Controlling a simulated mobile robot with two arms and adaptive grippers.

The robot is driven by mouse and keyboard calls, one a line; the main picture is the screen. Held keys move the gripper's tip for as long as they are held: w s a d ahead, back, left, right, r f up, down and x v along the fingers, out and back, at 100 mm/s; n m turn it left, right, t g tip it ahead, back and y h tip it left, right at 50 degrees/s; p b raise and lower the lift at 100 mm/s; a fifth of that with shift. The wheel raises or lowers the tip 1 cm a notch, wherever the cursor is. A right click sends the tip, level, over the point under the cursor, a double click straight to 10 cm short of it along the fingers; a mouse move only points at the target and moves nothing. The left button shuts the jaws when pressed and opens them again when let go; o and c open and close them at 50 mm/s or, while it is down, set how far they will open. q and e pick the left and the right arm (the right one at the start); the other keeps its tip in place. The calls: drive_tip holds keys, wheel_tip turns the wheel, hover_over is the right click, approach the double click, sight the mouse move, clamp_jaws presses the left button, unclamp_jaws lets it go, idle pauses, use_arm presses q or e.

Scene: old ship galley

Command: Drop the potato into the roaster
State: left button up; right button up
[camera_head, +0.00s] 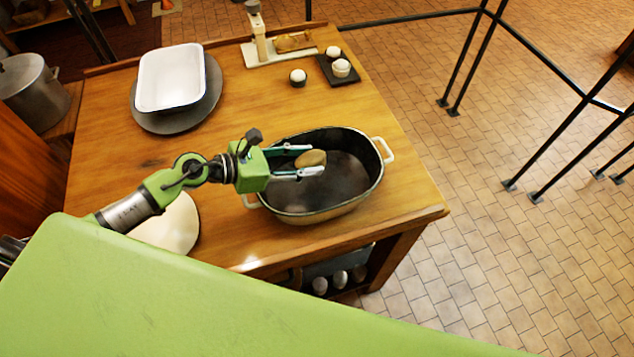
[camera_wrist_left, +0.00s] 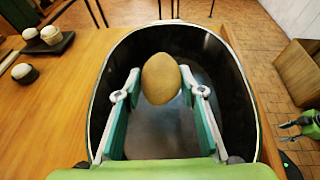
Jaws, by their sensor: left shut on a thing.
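The potato (camera_head: 312,158) is tan and oval. It sits between the fingertips of my left gripper (camera_head: 305,160), which is shut on it. The roaster (camera_head: 318,213) is a deep oval pot with a dark inside, a pale outside and light handles, near the front right of the wooden table. In the head view the potato and the fingers are over the roaster's opening. The left wrist view also shows the potato (camera_wrist_left: 161,78) between the two fingers, with the dark roaster wall (camera_wrist_left: 240,110) around them. The exact height above the roaster's bottom is hard to tell.
A white enamel basin (camera_head: 172,50) on a grey round plate (camera_head: 175,121) stands at the back left of the wooden table (camera_head: 110,110). A dark board (camera_head: 338,75) with small pale round things is at the back right. A pale round board (camera_head: 172,225) lies under my left arm.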

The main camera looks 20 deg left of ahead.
use_arm(q)
drive_tip(key=shift+f, duration=0.3)
use_arm(e)
drive_tip(key=shift+w+d+f, duration=0.2)
drive_tip(key=shift+d+f, duration=0.05)
drive_tip(key=shift+d, duration=0.15)
use_arm(q)
drive_tip(key=o, duration=1.2)
drive_tip(key=shift+o, duration=0.2)
drive_tip(key=shift+v, duration=6.05)
use_arm(e)
drive_tip(key=shift+a, duration=0.35)
